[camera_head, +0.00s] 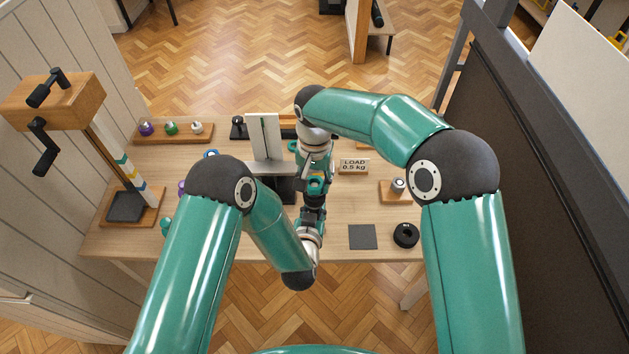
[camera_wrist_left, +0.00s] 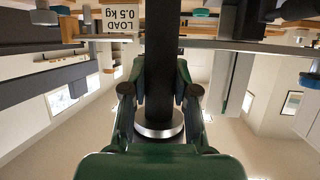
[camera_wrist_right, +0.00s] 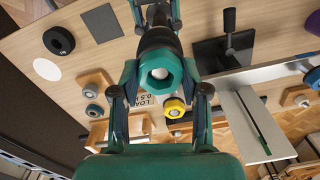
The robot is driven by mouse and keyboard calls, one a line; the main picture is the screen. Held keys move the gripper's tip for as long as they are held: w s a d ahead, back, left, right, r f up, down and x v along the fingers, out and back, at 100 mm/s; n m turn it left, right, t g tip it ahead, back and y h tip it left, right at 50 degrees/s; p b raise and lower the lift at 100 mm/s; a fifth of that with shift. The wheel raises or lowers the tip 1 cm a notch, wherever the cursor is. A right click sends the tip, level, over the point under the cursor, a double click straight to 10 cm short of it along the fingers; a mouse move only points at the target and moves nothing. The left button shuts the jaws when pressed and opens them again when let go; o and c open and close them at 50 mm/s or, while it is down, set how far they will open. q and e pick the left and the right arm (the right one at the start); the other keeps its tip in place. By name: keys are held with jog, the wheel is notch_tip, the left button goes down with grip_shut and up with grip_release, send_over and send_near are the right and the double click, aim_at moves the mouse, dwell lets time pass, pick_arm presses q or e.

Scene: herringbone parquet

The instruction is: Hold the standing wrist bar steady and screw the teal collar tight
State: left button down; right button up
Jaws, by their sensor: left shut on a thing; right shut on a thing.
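The teal collar (camera_wrist_right: 160,78) is a faceted ring with a pale round centre. In the right wrist view it sits between the two fingers of my right gripper (camera_wrist_right: 161,92), which is shut on it. The wrist bar (camera_wrist_left: 162,50) is a dark shaft in the left wrist view, running between the fingers of my left gripper (camera_wrist_left: 160,100), which is shut on it. A silver ring shows on the bar below the fingers. In the head view my right gripper (camera_head: 317,172) is above my left gripper (camera_head: 312,217); they hide most of the bar.
A grey upright panel (camera_head: 264,138) stands close left of the grippers. Right of them are the LOAD 0.5 kg sign (camera_head: 354,166), a wooden block with a metal cylinder (camera_head: 398,184), a dark square pad (camera_head: 362,236) and a black ring (camera_head: 405,235). A wooden post stand is far left.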

jog(key=shift+f, duration=0.35)
jog(key=o, duration=0.6)
jog(key=shift+c, duration=0.2)
jog(key=c, duration=0.6)
jog(key=shift+o, duration=0.2)
jog(key=m, duration=1.3)
jog(key=shift+f, duration=0.1)
jog(key=m, duration=0.5)
